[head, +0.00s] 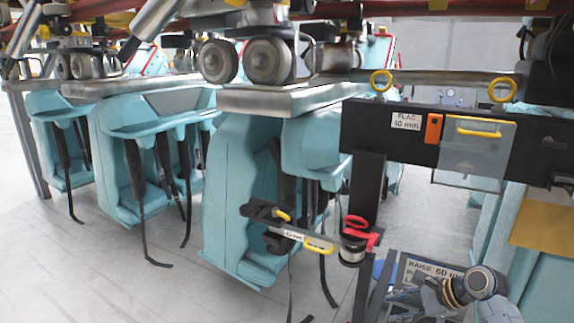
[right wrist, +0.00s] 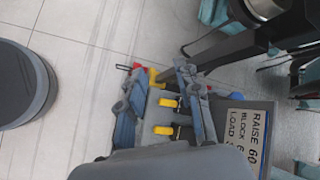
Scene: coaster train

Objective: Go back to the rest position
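My right gripper (head: 398,292) is low at the right of the head view, on my arm with the yellow and dark bands. It is beside the sign with "RAISE 60 mm" (head: 434,268). In the right wrist view the two grey fingers of the right gripper (right wrist: 165,105) stand apart. Yellow parts show between them, and I see nothing gripped. The sign (right wrist: 247,128) lies just right of the fingers. My left gripper is in neither view.
A black stand with a "FLAG 40 mm" label (head: 406,121) rises close above the right gripper. A red-handled tool (head: 358,228) and a yellow-marked bar (head: 305,238) are left of it. Teal coaster seats (head: 240,200) hang under the track. Floor (head: 120,270) at left is clear.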

